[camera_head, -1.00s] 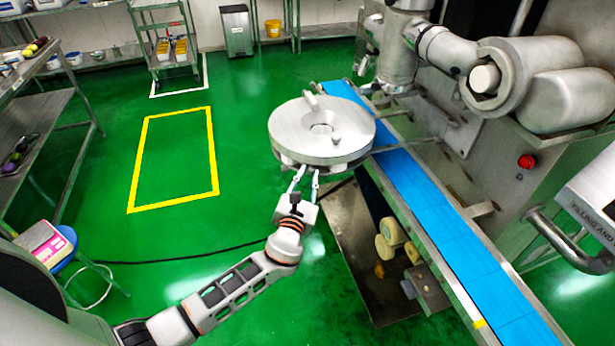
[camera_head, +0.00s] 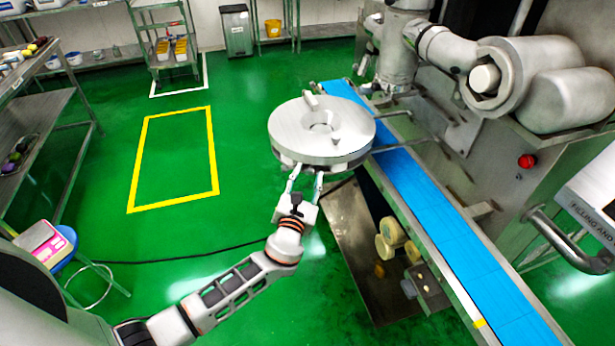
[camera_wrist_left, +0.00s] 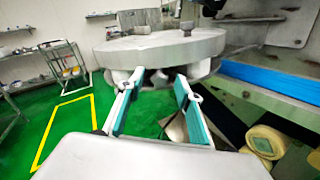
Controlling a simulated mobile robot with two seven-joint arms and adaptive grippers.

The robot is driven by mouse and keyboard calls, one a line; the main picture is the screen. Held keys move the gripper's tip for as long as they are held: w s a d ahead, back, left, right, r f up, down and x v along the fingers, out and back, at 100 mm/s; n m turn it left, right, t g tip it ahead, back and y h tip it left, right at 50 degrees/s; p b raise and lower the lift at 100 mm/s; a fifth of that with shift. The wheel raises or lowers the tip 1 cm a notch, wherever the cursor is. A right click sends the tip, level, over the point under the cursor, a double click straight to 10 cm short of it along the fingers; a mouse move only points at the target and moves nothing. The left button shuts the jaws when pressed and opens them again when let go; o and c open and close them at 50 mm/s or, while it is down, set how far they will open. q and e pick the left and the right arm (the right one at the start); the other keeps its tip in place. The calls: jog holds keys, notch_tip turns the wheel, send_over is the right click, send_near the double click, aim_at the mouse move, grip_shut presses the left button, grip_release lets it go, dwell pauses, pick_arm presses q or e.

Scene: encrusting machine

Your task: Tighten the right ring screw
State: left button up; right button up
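A round grey metal ring (camera_head: 295,122) with a central opening stands out beside the blue belt in the head view. Two small knobs show on its top, one at the back (camera_head: 311,101) and one at the front right (camera_head: 336,138); I cannot tell which part is the right ring screw. My left gripper (camera_head: 306,178) is just below the ring's near edge, pointing up at it. In the left wrist view the ring (camera_wrist_left: 160,46) fills the top. The fingers (camera_wrist_left: 160,82) stand apart below it, with pale lugs under the ring near their tips; contact is unclear. My right gripper is not in view.
The blue conveyor belt (camera_head: 440,215) runs along the right of the ring. The machine body (camera_head: 530,180) with a red button (camera_head: 526,161) stands beyond it. Cream rollers (camera_head: 388,240) sit below the belt. Green floor to the left is mostly free.

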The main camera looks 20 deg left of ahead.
pick_arm(q)
jog(key=s, duration=1.2)
jog(key=shift+d, duration=0.45)
jog(key=s+a+f+n+g+h, duration=0.1)
jog(key=s+a+f+n+g, duration=0.1)
jog(key=s+f+n, duration=0.7)
jog(key=s+a+f+n+g+h, duration=0.1)
jog(key=s+f+n+g, duration=0.4)
jog(key=n, duration=2.1)
jog(key=s+f+h, duration=0.1)
jog(key=s+f, duration=0.4)
jog(key=s, duration=0.1)
jog(key=shift+s+a+f+g, duration=0.3)
jog(key=shift+s+a, duration=0.05)
jog(key=shift+a, duration=0.05)
